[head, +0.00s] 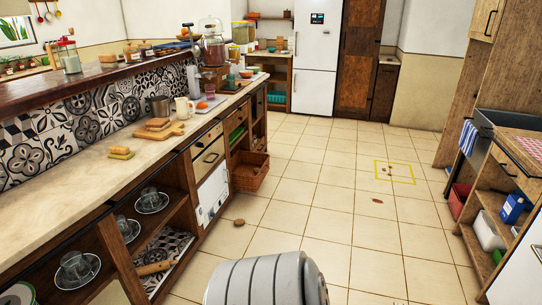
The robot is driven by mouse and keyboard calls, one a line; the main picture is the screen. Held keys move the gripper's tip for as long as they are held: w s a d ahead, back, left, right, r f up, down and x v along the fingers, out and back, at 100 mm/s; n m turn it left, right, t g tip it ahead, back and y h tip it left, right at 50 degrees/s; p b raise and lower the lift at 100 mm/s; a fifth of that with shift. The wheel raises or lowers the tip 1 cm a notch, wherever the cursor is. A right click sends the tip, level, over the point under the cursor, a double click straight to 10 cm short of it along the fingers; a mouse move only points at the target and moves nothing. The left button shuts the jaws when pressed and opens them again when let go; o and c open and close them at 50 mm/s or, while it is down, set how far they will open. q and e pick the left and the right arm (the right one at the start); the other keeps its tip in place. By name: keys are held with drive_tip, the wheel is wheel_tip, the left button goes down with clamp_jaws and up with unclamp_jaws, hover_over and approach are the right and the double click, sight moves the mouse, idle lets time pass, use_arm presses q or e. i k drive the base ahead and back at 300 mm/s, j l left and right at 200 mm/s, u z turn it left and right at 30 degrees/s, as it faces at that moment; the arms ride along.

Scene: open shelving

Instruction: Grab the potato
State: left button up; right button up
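I cannot say for certain which thing is the potato. A small brown roundish object (239,222) lies on the tiled floor beside the counter's base. A flat reddish-brown object (377,201) lies on the floor right of centre. Tiny brown pieces (390,169) lie inside a thin yellow outline on the floor; they are too small to identify. Neither my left gripper nor my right gripper is in view.
A long counter (60,170) with open shelves runs along the left. A wicker basket (250,172) juts out from its lower shelf. Open shelving (485,200) stands at the right. A grey ribbed body (265,282) fills the bottom centre. The floor between is mostly clear.

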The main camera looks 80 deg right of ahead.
sight(239, 222)
drive_tip(key=z, duration=2.5)
drive_tip(key=i+l+u, duration=0.15)
drive_tip(key=i, duration=0.4)
drive_tip(key=i+l+u, duration=0.1)
drive_tip(key=i+l, duration=0.15)
drive_tip(key=i, duration=0.3)
drive_tip(key=i+l+u, duration=0.15)
drive_tip(key=i, duration=0.35)
drive_tip(key=l, duration=0.1)
